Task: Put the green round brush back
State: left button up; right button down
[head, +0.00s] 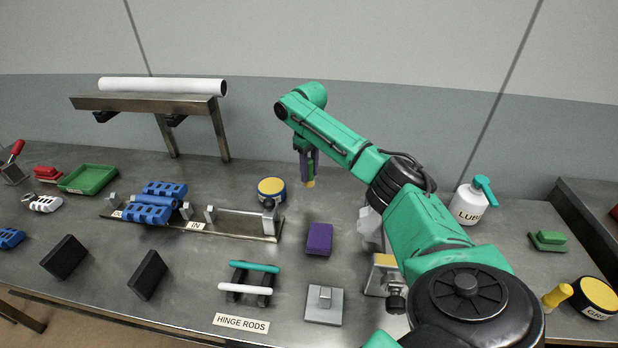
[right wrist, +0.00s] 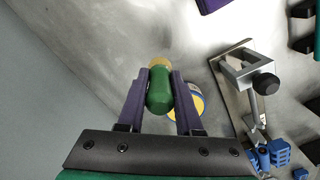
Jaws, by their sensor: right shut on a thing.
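My right gripper (head: 309,172) is shut on the green round brush, above the back middle of the bench. In the right wrist view the brush (right wrist: 159,92) shows as a rounded green body with a yellowish end, between the two purple fingers (right wrist: 158,98). In the head view mostly its yellowish lower end (head: 310,184) shows below the fingers. It looks upright and clear of the bench. My left gripper is in neither view.
A blue-and-yellow tin (head: 271,190) stands left of the gripper, by a metal rail fixture (head: 240,222) with blue blocks. A purple block (head: 319,239) lies in front. A lube bottle (head: 470,203), a green brush-like block (head: 548,240) and a grease tin (head: 595,297) are at right.

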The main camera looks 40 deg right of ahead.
notch_tip(320, 180, down, 7)
jog(key=shift+f+p, duration=0.1)
jog(key=shift+p, duration=0.95)
jog(key=shift+s+a+f, duration=0.1)
jog(key=c, duration=0.6)
grip_release()
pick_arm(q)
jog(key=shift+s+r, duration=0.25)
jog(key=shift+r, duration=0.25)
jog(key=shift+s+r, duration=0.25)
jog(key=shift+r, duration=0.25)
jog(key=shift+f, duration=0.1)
pick_arm(e)
jog(key=shift+f, duration=0.1)
jog(key=shift+f+b, duration=0.15)
jog(key=shift+b, duration=0.4)
jog(key=shift+f+b, duration=0.25)
jog(key=shift+b, duration=0.3)
pick_arm(q)
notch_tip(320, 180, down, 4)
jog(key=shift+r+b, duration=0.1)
jog(key=shift+b, duration=0.95)
pick_arm(e)
jog(key=r, duration=1.5)
jog(key=shift+w+a+r, duration=0.1)
jog(key=shift+w+a, duration=0.1)
jog(key=shift+a, duration=0.05)
